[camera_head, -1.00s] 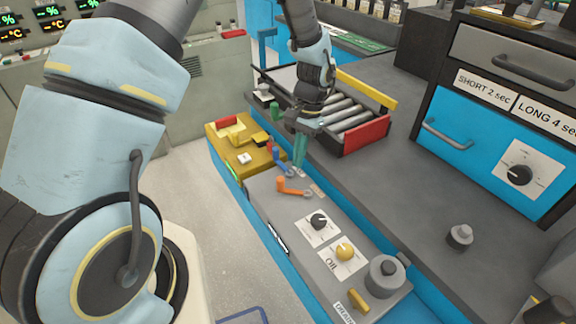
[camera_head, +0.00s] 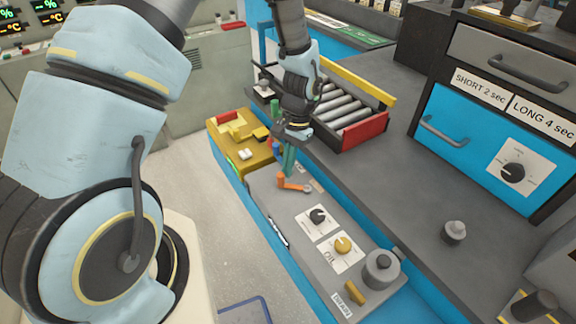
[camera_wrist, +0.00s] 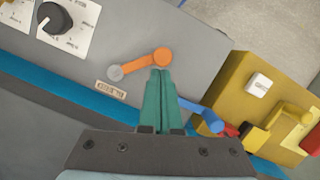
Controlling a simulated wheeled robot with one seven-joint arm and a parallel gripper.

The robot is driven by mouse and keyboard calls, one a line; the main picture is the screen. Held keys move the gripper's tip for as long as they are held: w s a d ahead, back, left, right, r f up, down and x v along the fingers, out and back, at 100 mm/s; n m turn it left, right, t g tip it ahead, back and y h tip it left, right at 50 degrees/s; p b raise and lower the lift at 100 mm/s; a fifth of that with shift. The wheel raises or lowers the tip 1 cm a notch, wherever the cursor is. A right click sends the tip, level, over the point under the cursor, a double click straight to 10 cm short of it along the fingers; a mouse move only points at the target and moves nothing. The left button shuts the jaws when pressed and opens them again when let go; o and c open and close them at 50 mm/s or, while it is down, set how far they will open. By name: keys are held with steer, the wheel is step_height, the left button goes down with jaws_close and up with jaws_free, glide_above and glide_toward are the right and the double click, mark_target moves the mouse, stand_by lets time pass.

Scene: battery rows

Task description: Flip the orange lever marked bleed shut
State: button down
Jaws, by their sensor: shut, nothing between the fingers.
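The orange lever (camera_head: 293,184) lies on the grey panel (camera_head: 262,205), its pivot to the right and its knob to the left in the head view. In the wrist view the orange lever (camera_wrist: 140,64) runs from a grey pivot at the left to an orange knob at the upper right. A small label (camera_wrist: 111,89) lies beside the pivot, too small to read. My gripper (camera_wrist: 160,73) is shut and empty, its teal fingertips right beside the knob; I cannot tell whether they touch. In the head view my gripper (camera_head: 287,173) stands just behind the lever.
A blue lever (camera_wrist: 207,117) lies close to the right of my fingers. A yellow block (camera_wrist: 240,80) with a white button stands beyond it. Black (camera_head: 318,216) and yellow (camera_head: 343,245) knobs sit on the panel in front. A roller tray (camera_head: 350,110) stands behind my gripper.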

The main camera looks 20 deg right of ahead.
mark_target(284, 198)
steer(key=shift+s+a+n, duration=0.2)
steer(key=shift+a+n, duration=0.15)
steer(key=shift+n, duration=0.35)
steer(key=n, duration=0.1)
steer(key=s+a+n+b, duration=0.1)
steer(key=n, duration=0.1)
steer(key=shift+s+a+g+h, duration=0.15)
steer(key=shift+g+h, duration=0.25)
steer(key=shift+s+a+n+g+h, duration=0.2)
steer(key=shift+s+n, duration=0.35)
steer(key=shift+n, duration=0.55)
steer(key=shift+s+a+n+g+h, duration=0.1)
steer(key=shift+s+a+n+h, duration=0.3)
steer(key=shift+n, duration=0.7)
steer(key=shift+s+d, duration=0.15)
